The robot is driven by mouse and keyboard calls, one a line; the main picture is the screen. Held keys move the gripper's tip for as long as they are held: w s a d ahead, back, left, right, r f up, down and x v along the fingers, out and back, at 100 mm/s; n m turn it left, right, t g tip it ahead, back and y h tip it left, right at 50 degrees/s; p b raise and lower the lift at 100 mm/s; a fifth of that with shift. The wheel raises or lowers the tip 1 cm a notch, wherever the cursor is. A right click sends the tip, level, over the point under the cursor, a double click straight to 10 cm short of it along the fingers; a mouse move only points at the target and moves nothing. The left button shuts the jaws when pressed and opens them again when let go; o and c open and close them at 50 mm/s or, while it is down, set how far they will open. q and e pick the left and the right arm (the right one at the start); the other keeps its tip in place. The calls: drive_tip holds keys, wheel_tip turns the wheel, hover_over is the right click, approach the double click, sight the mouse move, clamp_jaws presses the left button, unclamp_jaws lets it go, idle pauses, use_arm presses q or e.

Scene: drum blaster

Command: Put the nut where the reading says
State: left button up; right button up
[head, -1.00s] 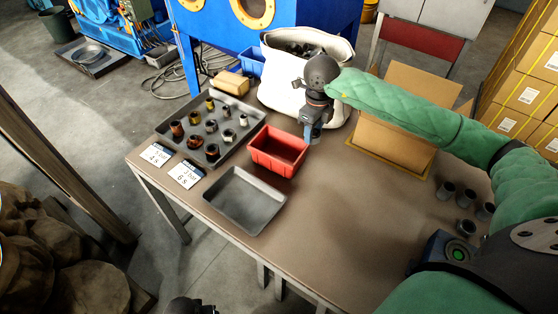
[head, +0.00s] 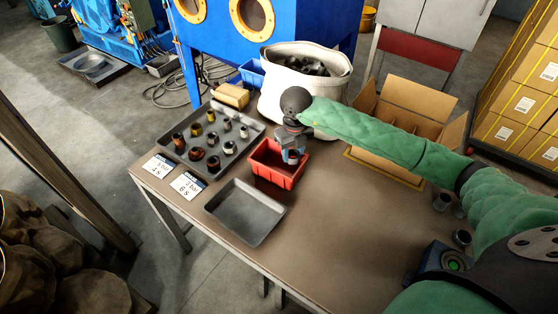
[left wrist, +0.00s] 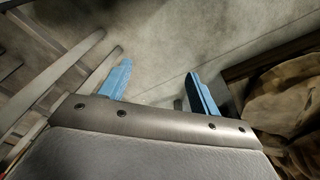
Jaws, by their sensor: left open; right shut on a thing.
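My right gripper (head: 291,154) is over the red bin (head: 272,178), fingers pointing down. It is shut on a small greyish piece, mostly hidden by the fingers; I take it for the nut. Whether it touches the bin's floor I cannot tell. Several nuts and fittings, rusty, brass and grey, stand in the back grey tray (head: 165,150). Two white cards (head: 157,167) (head: 188,185) lie before it; their small print is hard to read. My left gripper (left wrist: 155,90) is open and empty above the floor in the left wrist view, out of the head view.
An empty grey tray (head: 244,213) lies in front of the red bin. A white bucket (head: 290,95), a tan block (head: 231,95) and an open carton (head: 385,160) stand behind. A blue device with a green light (head: 450,262) and dark cups (head: 443,202) are at right.

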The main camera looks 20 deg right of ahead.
drive_tip(key=a, duration=0.1)
drive_tip(key=w+a+f+p, duration=0.1)
drive_tip(key=w+a+f, duration=0.1)
drive_tip(key=a, duration=0.1)
drive_tip(key=shift+f+p, duration=0.25)
drive_tip(key=shift+p, duration=0.1)
drive_tip(key=shift+f+p, duration=0.95)
drive_tip(key=shift+f, duration=1.15)
use_arm(q)
wheel_tip(320, 180, down, 11)
drive_tip(key=s+a, duration=0.2)
drive_tip(key=shift+s+a+r+t, duration=0.15)
drive_tip(key=shift+a+r+t, duration=0.05)
drive_tip(key=shift+a+t, duration=0.1)
use_arm(e)
drive_tip(key=shift+f, duration=0.15)
use_arm(q)
drive_tip(key=shift+d+r, duration=0.1)
drive_tip(key=shift+r, duration=0.1)
drive_tip(key=shift+s, duration=0.1)
use_arm(e)
drive_tip(key=shift+f, duration=0.1)
